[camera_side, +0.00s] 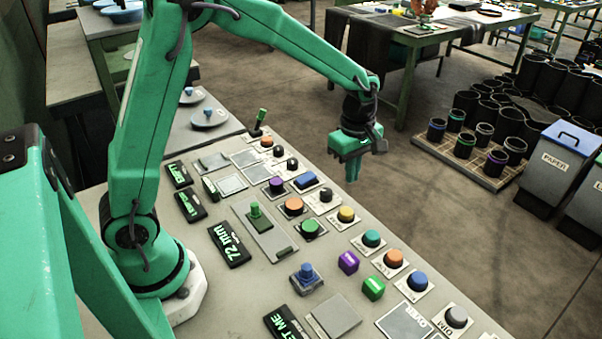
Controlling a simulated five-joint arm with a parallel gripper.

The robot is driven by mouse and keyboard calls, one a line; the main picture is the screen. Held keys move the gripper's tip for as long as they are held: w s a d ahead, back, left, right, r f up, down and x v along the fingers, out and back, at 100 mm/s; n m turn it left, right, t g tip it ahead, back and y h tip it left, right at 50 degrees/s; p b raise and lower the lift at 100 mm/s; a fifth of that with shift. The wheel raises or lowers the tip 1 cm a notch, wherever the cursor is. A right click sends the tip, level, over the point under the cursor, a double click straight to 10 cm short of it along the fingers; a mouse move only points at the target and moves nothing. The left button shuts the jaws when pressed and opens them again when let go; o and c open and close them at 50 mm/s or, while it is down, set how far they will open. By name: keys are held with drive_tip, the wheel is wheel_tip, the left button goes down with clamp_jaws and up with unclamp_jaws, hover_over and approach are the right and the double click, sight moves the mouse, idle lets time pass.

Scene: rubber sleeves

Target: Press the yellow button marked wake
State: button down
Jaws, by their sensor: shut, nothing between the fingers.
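The yellow button (346,214) is a round cap on a pale square plate, on the table's far side right of the middle. Its label is too small to read. My gripper (352,179) is green, points down and is shut with nothing in it. In the picture it hangs just above the yellow button, apart from it. How high it is over the table I cannot tell exactly.
A black button (325,196), a green button (309,227) and a teal button (371,239) stand around the yellow one. A blue button (307,180) and a purple cube (348,262) are also close. Several other buttons, blocks and a green lever (258,122) crowd the table.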

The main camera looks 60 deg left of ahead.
drive_tip(key=shift+r, duration=1.85)
drive_tip(key=s+a+r+m+t, duration=0.2)
drive_tip(key=s+r+m, duration=0.2)
drive_tip(key=s+m, duration=0.5)
drive_tip(key=s+a+r+m+t, duration=0.2)
drive_tip(key=s+r+m, duration=0.3)
drive_tip(key=s+m, duration=0.4)
drive_tip(key=s+t, duration=0.1)
drive_tip(key=s, duration=0.2)
drive_tip(key=shift+s+a, duration=0.25)
drive_tip(key=shift+s, duration=0.1)
